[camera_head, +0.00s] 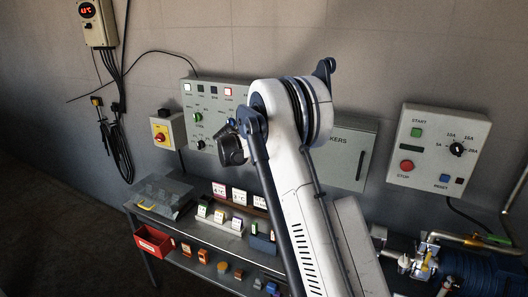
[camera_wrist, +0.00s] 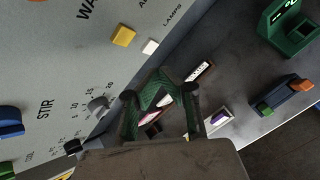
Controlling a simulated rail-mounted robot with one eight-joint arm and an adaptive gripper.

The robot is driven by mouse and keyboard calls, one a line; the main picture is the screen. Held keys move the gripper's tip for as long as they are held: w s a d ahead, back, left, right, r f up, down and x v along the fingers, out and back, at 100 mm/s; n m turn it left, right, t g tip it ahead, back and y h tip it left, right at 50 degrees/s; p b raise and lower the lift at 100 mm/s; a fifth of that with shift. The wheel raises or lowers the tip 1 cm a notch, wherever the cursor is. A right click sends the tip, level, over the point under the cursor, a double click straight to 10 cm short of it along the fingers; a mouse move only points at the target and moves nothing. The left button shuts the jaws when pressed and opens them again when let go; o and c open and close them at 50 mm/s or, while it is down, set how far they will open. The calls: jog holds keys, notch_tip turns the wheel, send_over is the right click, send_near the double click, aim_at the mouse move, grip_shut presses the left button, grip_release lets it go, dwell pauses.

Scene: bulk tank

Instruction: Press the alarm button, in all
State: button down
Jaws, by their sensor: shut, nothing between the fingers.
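In the wrist view a grey control panel (camera_wrist: 60,60) fills the left side. A yellow button (camera_wrist: 123,36) and a white button (camera_wrist: 150,47) sit near its edge. Cut-off lettering beside them starts with "A", and another label reads "LAMPS"; I cannot tell for sure which button is the alarm. My gripper (camera_wrist: 166,84) is shut and empty, apart from both buttons in the picture. In the head view the panel (camera_head: 205,112) is partly hidden behind my arm, and the yellow and white buttons cannot be made out there. A dark part of my arm's end stands before the panel.
In the head view, a bench (camera_head: 228,240) with small label cards stands below the panel. A start/stop box (camera_head: 438,145) hangs right, and a yellow box with a red knob (camera_head: 160,135) hangs left.

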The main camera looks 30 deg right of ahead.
jog(key=shift+w+d, duration=0.75)
jog(key=shift+d, duration=0.25)
jog(key=shift+w+d, duration=0.75)
jog(key=shift+d, duration=0.25)
jog(key=shift+w+d, duration=0.1)
jog(key=shift+w+d+b, duration=0.15)
jog(key=shift+d+b, duration=0.1)
jog(key=shift+b, duration=0.1)
jog(key=shift+w+d, duration=0.25)
jog(key=shift+d, duration=0.1)
dwell(0.7)
jog(key=shift+s+a, duration=0.1)
jog(key=shift+a, duration=0.05)
jog(key=shift+s+a+b, duration=0.4)
jog(key=shift+a+b, duration=0.15)
dwell(0.4)
